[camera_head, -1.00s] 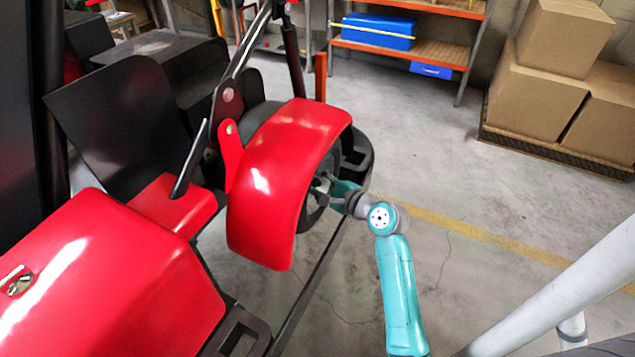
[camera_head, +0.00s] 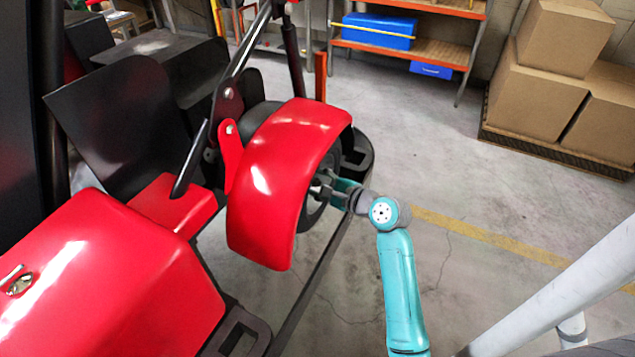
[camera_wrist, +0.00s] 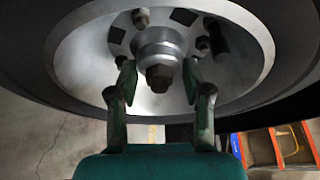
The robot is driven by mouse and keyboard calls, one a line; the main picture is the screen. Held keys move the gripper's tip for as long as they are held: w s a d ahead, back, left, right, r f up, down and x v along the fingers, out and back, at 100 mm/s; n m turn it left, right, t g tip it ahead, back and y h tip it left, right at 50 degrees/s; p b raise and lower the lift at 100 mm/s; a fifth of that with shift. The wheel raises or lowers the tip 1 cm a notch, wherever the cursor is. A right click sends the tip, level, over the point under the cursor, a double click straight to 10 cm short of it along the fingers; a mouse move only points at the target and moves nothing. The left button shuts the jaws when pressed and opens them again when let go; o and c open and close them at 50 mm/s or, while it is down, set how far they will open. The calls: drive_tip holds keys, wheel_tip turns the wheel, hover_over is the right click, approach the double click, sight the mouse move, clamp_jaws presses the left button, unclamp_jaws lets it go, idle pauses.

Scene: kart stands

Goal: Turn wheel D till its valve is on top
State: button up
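A wheel with a black tyre (camera_head: 315,207) sits under a red fender on the kart; I see no letter on it. In the wrist view its pale metal rim (camera_wrist: 85,65) fills the upper part, with a hub and a brown centre nut (camera_wrist: 160,76). A dark stub (camera_wrist: 218,38) sticks out at the hub's upper right; I cannot tell if it is the valve. My gripper (camera_wrist: 159,72) is open in front of the hub, one finger on each side of the centre nut. Contact is unclear. In the head view my gripper (camera_head: 325,186) reaches the wheel from the right.
The red fender (camera_head: 275,180) covers the top of the wheel. A dark kart rail (camera_head: 315,285) runs below it. Clear floor (camera_head: 430,140) lies to the right. A shelf with a blue bin (camera_head: 378,31) and stacked cardboard boxes (camera_head: 540,95) stand behind.

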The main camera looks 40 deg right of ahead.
drive_tip(key=v, duration=1.2)
idle(0.5)
